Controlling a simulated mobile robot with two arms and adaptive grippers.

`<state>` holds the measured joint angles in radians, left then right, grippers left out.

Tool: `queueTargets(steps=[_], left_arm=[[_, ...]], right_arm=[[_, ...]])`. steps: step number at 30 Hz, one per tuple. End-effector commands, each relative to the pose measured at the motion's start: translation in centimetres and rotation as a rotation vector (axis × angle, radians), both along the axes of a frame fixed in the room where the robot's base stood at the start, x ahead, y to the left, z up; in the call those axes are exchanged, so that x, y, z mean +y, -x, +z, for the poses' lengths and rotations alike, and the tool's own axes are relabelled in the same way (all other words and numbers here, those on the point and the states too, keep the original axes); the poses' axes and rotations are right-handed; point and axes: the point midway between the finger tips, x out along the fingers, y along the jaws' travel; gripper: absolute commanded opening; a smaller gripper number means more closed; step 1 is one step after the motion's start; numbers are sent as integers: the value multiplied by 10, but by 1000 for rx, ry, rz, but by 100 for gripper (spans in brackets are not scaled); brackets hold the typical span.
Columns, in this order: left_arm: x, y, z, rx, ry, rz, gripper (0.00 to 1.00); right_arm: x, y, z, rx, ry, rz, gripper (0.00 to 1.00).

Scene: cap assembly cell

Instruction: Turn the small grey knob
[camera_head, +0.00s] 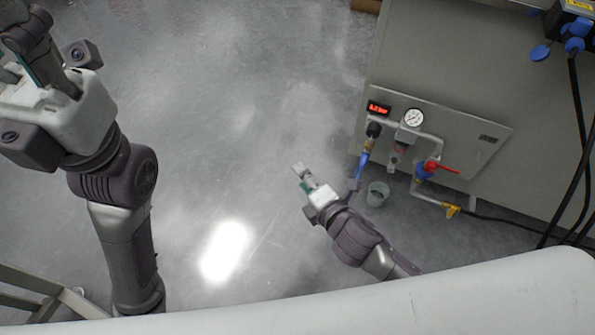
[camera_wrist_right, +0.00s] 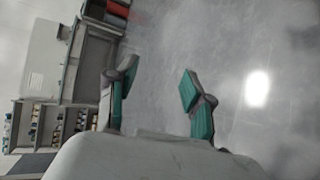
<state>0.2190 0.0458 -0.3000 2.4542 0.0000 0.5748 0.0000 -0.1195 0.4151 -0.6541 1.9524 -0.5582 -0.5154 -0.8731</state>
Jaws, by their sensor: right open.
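A small dark grey knob (camera_head: 374,130) sits on the pipework of the grey panel in the head view, just below a red-lit display. My right gripper (camera_head: 304,174) is to the left of and lower than the knob in the picture, apart from it. In the right wrist view the right gripper (camera_wrist_right: 156,84) is open and empty, its teal-padded fingers spread over the floor; the knob is not in that view. My left gripper (camera_head: 24,62) is at the upper left of the head view, partly cut off by the edge, far from the panel.
The panel also carries a round gauge (camera_head: 413,118), a red-handled valve (camera_head: 440,168) and a blue hose (camera_head: 362,164). A grey bucket (camera_head: 377,194) stands on the floor close to my right arm. Black cables (camera_head: 582,110) hang at the right. Open floor lies between my arms.

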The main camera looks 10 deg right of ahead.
Motion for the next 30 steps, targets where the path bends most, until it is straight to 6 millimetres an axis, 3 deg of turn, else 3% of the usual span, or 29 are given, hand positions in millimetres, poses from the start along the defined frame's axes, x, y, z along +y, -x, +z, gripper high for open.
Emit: queueTargets(steps=[9, 30], left_arm=[[0, 0, 1, 0, 0, 0, 41], [0, 0, 1, 0, 0, 0, 41]], right_arm=[[14, 2, 20, -17, -123, 26, 51], [14, 2, 20, -18, -125, 26, 51]])
